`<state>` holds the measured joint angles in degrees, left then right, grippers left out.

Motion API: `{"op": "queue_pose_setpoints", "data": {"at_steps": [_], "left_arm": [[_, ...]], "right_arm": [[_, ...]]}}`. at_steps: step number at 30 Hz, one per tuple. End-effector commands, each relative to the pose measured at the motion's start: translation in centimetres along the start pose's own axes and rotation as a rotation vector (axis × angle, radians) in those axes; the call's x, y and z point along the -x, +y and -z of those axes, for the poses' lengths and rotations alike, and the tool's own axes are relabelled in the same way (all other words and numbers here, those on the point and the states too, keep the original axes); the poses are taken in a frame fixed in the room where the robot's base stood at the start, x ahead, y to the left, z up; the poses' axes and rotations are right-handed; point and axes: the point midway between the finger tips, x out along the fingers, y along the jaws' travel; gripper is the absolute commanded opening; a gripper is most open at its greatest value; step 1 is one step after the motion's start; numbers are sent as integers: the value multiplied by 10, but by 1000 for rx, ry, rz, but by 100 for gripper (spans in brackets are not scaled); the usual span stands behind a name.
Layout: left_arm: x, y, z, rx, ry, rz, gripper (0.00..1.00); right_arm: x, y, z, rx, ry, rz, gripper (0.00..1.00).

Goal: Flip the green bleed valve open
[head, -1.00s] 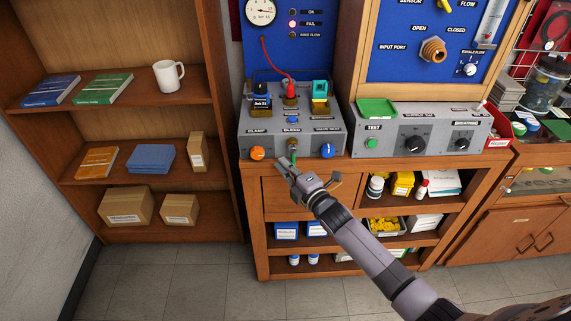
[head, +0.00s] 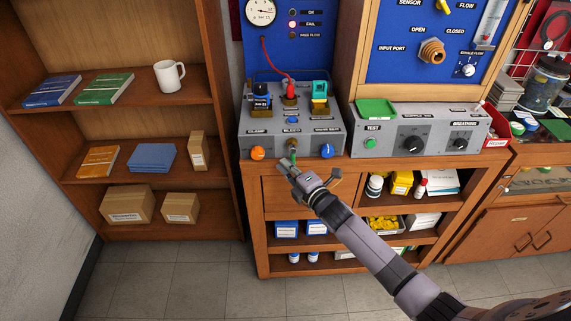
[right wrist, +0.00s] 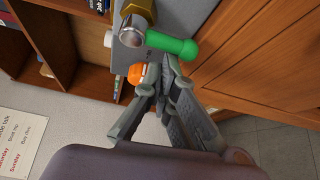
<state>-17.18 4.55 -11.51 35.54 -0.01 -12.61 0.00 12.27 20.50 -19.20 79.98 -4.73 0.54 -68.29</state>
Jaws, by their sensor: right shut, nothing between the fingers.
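The green bleed valve sits on the front of the grey test box, between an orange knob and a blue knob. Its green lever (head: 294,158) hangs down in the head view. In the right wrist view the green lever (right wrist: 173,44) extends from a silver pivot on a brass body (right wrist: 138,8). My right gripper (head: 284,167) is shut and empty, just below and left of the lever in the head view. In the right wrist view its fingertips (right wrist: 165,66) are close beside the lever; I cannot tell whether they touch it. My left gripper is out of view.
The orange knob (head: 257,153) is left of the valve and the blue knob (head: 327,151) right of it. The grey test box (head: 270,138) stands on a wooden bench (head: 305,178). A bookshelf (head: 225,120) stands at the left. Open space lies before the bench.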

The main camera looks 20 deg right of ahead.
Motion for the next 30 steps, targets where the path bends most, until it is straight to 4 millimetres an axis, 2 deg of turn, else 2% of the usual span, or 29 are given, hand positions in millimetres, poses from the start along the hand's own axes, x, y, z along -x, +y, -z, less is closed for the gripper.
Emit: {"op": "queue_pose_setpoints", "data": {"at_steps": [14,30], "left_arm": [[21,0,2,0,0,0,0],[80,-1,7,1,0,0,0]], "right_arm": [[3,1,-6,129,-1,75,0],[11,-1,-22,522,-2,305,0]]}}
